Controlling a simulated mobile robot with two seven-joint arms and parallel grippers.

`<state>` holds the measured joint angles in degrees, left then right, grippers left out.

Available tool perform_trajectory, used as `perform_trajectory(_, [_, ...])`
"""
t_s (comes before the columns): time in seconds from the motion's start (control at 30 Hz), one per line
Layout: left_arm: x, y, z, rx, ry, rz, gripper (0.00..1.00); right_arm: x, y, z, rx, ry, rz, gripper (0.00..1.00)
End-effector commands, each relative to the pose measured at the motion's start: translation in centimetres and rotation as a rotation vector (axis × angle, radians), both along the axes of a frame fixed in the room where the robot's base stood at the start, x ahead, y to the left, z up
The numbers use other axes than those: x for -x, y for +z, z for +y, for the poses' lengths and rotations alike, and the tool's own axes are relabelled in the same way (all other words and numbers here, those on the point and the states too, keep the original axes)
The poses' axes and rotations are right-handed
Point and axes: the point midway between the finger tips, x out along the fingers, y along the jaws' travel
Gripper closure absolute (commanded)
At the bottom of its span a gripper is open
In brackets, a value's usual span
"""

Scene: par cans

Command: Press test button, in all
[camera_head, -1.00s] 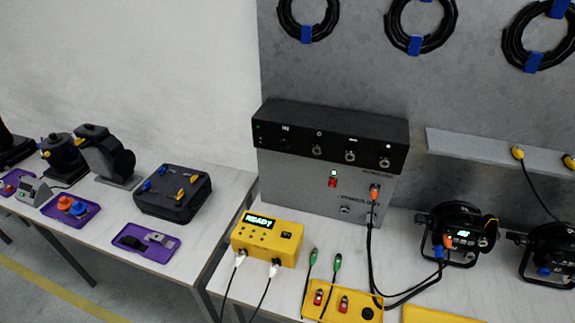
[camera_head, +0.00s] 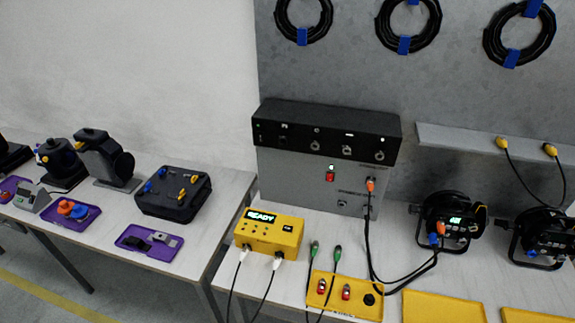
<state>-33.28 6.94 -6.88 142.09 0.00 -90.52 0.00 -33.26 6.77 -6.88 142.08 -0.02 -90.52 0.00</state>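A yellow tester box (camera_head: 270,236) stands on the front left of the right-hand table. Its display (camera_head: 261,216) reads READY. Small buttons sit on its face, and a dark switch or button (camera_head: 288,228) is at its right; I cannot read the labels. Two cables with white plugs (camera_head: 279,260) join its front edge. Neither of my grippers is in view.
A grey panel with a black unit (camera_head: 325,133) stands behind. Two black par cans (camera_head: 452,221) are at the right. Yellow trays (camera_head: 440,307) line the front edge. Another table (camera_head: 206,224) with purple trays (camera_head: 147,244) is left. Cable coils hang above.

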Motion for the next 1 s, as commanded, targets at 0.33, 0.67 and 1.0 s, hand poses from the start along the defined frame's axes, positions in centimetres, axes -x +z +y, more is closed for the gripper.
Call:
perform_trajectory(0.33, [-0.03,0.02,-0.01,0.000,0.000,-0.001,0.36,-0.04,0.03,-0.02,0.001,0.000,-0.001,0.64])
perform_trajectory(0.67, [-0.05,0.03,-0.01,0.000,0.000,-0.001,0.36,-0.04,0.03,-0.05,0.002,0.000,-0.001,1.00])
perform_trajectory(1.0, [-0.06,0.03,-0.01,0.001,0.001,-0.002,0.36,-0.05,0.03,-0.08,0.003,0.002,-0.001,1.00])
